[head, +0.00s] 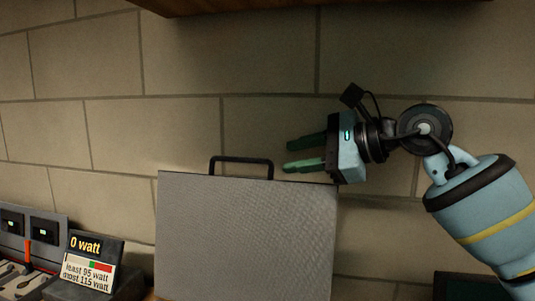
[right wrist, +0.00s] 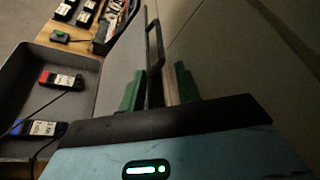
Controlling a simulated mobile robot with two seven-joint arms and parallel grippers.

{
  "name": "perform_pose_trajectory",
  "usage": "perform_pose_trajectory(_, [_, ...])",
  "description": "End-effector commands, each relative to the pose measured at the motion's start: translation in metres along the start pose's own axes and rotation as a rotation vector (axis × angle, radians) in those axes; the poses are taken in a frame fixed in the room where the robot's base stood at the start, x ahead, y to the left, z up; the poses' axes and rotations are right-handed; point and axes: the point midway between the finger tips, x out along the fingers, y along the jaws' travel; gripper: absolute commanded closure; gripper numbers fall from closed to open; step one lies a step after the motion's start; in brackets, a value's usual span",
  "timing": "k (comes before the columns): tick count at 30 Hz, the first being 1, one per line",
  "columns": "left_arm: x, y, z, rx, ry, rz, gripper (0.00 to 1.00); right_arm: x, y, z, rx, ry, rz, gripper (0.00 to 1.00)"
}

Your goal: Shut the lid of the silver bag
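The silver bag's lid (head: 245,240) stands upright, its grey textured face towards me in the head view. A black handle (head: 241,161) sticks up from its top edge. The right wrist view shows the lid (right wrist: 112,85) raised beside the bag's open lower part (right wrist: 22,75). My right gripper (head: 305,154) is open at the lid's top right corner, just above the edge. In the right wrist view its two green fingers (right wrist: 160,88) are apart, with the handle (right wrist: 154,50) farther along between them. Contact with the lid cannot be told. My left gripper is out of view.
A brick wall (head: 270,60) stands close behind the lid. A "0 watt" display (head: 88,246) and a charger-like unit (head: 40,232) are at the left. A red-ended battery (right wrist: 62,80) and a blue-ended one (right wrist: 38,128) lie in the bag. A wooden shelf (head: 310,6) hangs above.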

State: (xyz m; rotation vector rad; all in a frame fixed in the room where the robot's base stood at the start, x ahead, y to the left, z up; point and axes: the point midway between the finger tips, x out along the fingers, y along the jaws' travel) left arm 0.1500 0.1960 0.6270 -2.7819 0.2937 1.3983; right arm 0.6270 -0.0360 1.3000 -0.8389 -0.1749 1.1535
Motion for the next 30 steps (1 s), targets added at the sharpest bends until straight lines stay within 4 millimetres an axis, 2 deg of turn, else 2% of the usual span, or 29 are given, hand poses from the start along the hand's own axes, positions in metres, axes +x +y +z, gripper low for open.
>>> perform_pose_trajectory(11, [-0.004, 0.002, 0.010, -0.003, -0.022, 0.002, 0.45, 0.003, -0.001, 0.002, -0.006, 0.002, 0.000, 0.67])
perform_pose_trajectory(24, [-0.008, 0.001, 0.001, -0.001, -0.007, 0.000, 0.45, 0.062, -0.001, 0.004, -0.005, 0.000, 0.000, 0.67])
perform_pose_trajectory(30, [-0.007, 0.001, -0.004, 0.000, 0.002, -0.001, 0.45, 0.076, -0.001, 0.002, -0.005, 0.002, -0.001, 0.67])
